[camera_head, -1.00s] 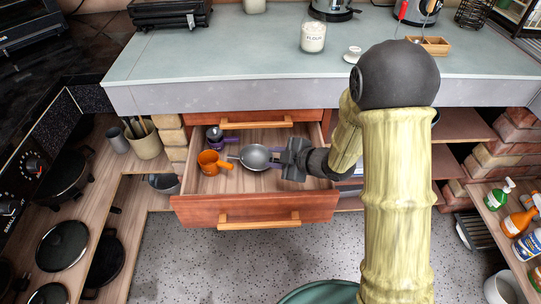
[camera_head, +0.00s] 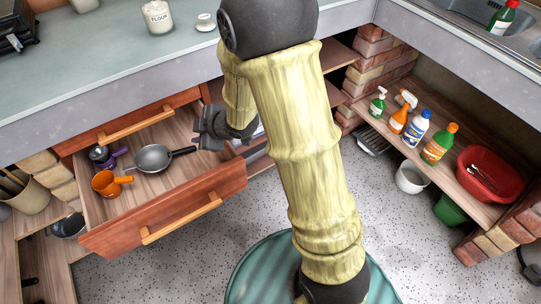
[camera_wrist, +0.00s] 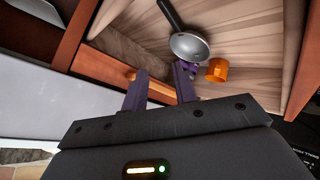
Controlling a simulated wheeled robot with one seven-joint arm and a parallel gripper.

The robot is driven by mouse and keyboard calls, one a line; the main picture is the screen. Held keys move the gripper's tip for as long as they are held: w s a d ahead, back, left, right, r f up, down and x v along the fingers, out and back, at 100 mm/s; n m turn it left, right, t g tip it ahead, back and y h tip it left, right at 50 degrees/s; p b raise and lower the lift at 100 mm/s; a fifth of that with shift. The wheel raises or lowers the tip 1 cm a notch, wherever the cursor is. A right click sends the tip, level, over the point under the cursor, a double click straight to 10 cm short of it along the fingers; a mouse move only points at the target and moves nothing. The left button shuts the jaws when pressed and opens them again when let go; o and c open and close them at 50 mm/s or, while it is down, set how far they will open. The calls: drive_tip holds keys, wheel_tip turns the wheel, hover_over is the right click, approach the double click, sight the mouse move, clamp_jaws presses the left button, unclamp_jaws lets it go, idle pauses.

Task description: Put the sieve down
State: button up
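The sieve appears to be the grey round bowl (camera_head: 153,158) with a long dark handle, lying in the open drawer (camera_head: 166,212). It also shows in the wrist view (camera_wrist: 188,46), beyond my fingers. My gripper (camera_head: 207,128) is to the right of the handle's end, near the drawer's right side, apart from the sieve. In the wrist view, my two fingers (camera_wrist: 161,77) stand apart with nothing held between them. Whether the bowl has mesh is too small to tell.
An orange cup (camera_head: 107,184) and a dark pot with a purple handle (camera_head: 105,158) lie left of the sieve. A flour jar (camera_head: 158,17) stands on the counter. Several bottles (camera_head: 398,112) and a red basin (camera_head: 489,172) are on the right shelf.

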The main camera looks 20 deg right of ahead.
drive_tip(key=s+d+r+m+h, duration=0.25)
drive_tip(key=d+m+h, duration=0.2)
drive_tip(key=d, duration=0.35)
drive_tip(key=s+d+m+g+h, duration=0.1)
drive_tip(key=s+d+m+g, duration=0.1)
drive_tip(key=s+m, duration=0.3)
drive_tip(key=s+d+m+g, duration=0.3)
drive_tip(key=s+d+m, duration=0.2)
drive_tip(key=s, duration=0.4)
drive_tip(key=shift+s+d+r+m+h, duration=0.25)
drive_tip(key=shift+s+r+m+h, duration=0.1)
drive_tip(key=shift+s+m, duration=0.1)
drive_tip(key=shift+w, duration=0.15)
